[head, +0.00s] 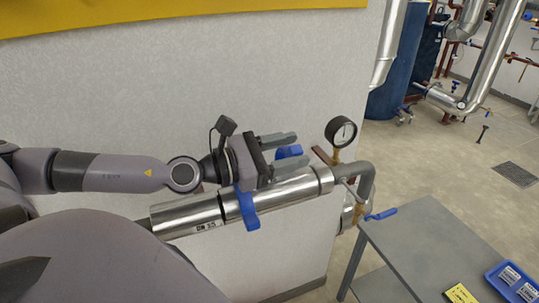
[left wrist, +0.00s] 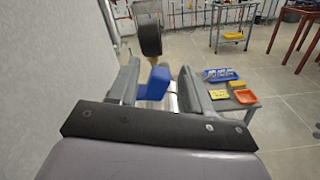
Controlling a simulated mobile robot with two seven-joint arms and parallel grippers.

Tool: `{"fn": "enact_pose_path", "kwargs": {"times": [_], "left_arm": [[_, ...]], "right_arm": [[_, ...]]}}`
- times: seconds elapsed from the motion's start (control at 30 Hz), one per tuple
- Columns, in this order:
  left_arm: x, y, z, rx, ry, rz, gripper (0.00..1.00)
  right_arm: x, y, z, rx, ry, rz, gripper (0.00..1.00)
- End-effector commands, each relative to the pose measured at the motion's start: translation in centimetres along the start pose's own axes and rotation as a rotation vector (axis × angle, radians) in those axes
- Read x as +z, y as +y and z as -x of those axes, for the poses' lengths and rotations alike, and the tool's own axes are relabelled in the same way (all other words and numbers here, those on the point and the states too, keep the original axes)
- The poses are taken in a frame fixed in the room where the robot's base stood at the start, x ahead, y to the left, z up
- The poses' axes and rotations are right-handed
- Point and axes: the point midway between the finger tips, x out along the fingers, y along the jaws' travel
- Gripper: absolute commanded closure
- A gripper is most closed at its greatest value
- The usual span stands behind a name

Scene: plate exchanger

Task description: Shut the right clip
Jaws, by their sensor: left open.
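A silver-jacketed pipe (head: 290,192) marked DN 25 runs along the pale wall and carries blue clip parts. One blue piece (head: 246,208) wraps down over the pipe, below and left of my gripper. Another blue piece (head: 289,152) stands up above the pipe, farther right, and appears to be the right clip's lever. My left gripper (head: 298,151) is open, with a finger on either side of this blue piece. The left wrist view shows it as a blue block (left wrist: 155,84) between the fingers, nearer the left one. Contact cannot be told. My right gripper is out of view.
A round gauge (head: 341,132) stands just beyond the fingertips, with a pipe elbow and a blue-handled valve (head: 381,214) to its right. A grey table (head: 425,245) holds a blue tray (head: 513,282) and a yellow card (head: 460,294). The wall (head: 300,70) is close behind.

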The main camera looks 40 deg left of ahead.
Motion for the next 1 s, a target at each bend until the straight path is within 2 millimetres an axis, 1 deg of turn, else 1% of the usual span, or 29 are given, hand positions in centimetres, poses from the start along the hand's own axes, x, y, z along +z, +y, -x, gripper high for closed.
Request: {"fn": "enact_pose_path", "kwargs": {"times": [0.4, 0.57, 0.73, 1.0], "left_arm": [[0.0, -0.1, 1.5, -0.005, 0.005, 0.001, 0.51], [0.2, -0.4, 2.4, -0.011, -0.011, 0.010, 0.51], [0.1, -0.3, 3.2, -0.009, -0.006, 0.007, 0.51], [0.0, -0.1, 3.8, -0.006, 0.002, 0.001, 0.51]], "right_arm": [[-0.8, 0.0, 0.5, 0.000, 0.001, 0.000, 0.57], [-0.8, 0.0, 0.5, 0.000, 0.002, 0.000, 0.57], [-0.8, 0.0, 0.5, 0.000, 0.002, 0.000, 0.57], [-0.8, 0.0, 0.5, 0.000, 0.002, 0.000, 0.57]]}}
